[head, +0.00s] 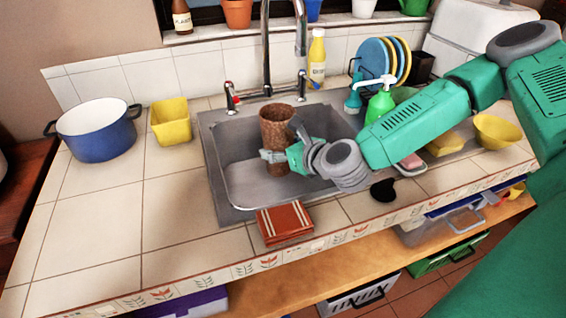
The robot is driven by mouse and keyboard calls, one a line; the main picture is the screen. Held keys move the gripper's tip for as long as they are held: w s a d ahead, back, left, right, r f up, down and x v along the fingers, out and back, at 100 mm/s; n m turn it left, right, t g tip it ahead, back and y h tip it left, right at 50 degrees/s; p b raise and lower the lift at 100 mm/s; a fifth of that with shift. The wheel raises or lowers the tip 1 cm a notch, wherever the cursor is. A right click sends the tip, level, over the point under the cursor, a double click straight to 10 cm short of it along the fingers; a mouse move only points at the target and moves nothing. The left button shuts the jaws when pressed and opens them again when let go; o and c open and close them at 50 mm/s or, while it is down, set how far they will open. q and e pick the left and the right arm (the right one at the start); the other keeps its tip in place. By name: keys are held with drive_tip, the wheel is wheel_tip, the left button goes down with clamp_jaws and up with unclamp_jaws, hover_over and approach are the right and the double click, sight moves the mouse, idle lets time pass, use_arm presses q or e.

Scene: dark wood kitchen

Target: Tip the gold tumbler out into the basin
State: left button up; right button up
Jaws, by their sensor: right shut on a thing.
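The gold tumbler (276,130) is a tall, brown-gold speckled cup in the head view, standing roughly upright above the grey metal basin (240,192). My right gripper (276,155) comes in from the right and is shut on the tumbler below its upper part. The fingers hide part of the tumbler's side, and its lower end shows below them. I cannot see what is inside it or whether its bottom touches the basin. My left gripper is not in view.
The tap (266,50) rises behind the basin. A blue pot (97,138) and yellow container (170,124) stand left. A folded red cloth (284,222) lies at the front. A green soap bottle (379,107) and yellow bowl (497,131) are right. The left front counter is clear.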

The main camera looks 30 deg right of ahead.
drive_tip(key=w+d+f+n+y+b, duration=0.1)
drive_tip(key=d+b, duration=0.5)
drive_tip(key=d, duration=0.8)
drive_tip(key=shift+w+d+f+n+g+y, duration=0.15)
drive_tip(key=shift+w+d+n+g+y, duration=0.35)
drive_tip(key=shift+n+y, duration=0.95)
drive_tip(key=shift+w+a, duration=0.15)
drive_tip(key=shift+a, duration=0.05)
drive_tip(key=shift+d+y, duration=0.25)
drive_tip(key=shift+d, duration=0.15)
drive_tip(key=shift+a, duration=0.1)
